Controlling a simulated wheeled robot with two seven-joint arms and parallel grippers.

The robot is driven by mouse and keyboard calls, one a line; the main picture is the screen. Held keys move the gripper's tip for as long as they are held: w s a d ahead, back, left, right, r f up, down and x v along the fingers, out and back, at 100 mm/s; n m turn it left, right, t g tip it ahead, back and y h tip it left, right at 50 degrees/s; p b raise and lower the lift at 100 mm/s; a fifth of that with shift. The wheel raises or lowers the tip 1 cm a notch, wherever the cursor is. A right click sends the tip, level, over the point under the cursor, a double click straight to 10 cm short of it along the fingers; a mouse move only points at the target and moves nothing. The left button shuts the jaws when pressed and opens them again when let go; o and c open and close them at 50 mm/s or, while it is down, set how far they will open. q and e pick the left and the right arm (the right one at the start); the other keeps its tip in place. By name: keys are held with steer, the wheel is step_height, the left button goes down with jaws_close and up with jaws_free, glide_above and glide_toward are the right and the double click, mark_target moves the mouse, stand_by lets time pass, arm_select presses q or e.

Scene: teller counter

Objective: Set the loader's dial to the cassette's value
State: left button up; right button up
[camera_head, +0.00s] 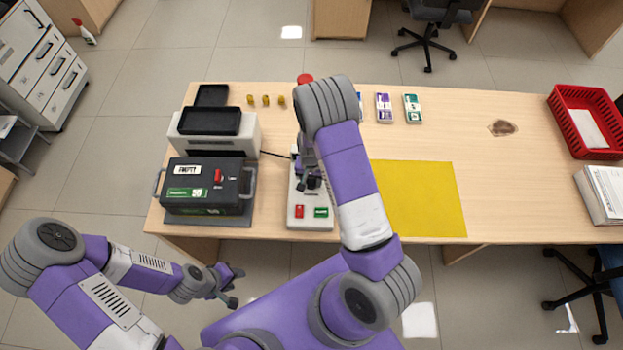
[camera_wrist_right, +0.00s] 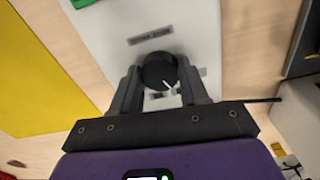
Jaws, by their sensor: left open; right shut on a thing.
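The loader's pale control panel (camera_head: 297,212) stands on the desk, with a red button (camera_head: 299,211) and a green button (camera_head: 321,212) at its near end. My right gripper (camera_head: 310,182) is over the panel, partly hidden by my arm. In the right wrist view it is shut on the black dial (camera_wrist_right: 159,70), one finger on each side. A white pointer mark shows on the dial; the scale is too small to read. The black cassette (camera_head: 240,172) has an "EMPTY" label, a red lever and a green label with an unclear number. My left gripper (camera_head: 232,287) is open and empty, off the desk's front.
A grey machine with black trays (camera_head: 210,121) stands behind the cassette. Small brass pieces (camera_head: 266,100) and banded note bundles (camera_head: 384,107) lie at the back. A yellow mat (camera_head: 425,198) lies right of the panel. A red basket (camera_head: 562,113) stands far right.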

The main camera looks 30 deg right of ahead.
mark_target(311, 182)
steer(key=shift+m, duration=0.4)
steer(key=o, duration=1.1)
steer(key=shift+c, duration=0.2)
step_height(311, 182, up, 8)
steer(key=shift+f+p, duration=0.15)
steer(key=shift+p, duration=0.4)
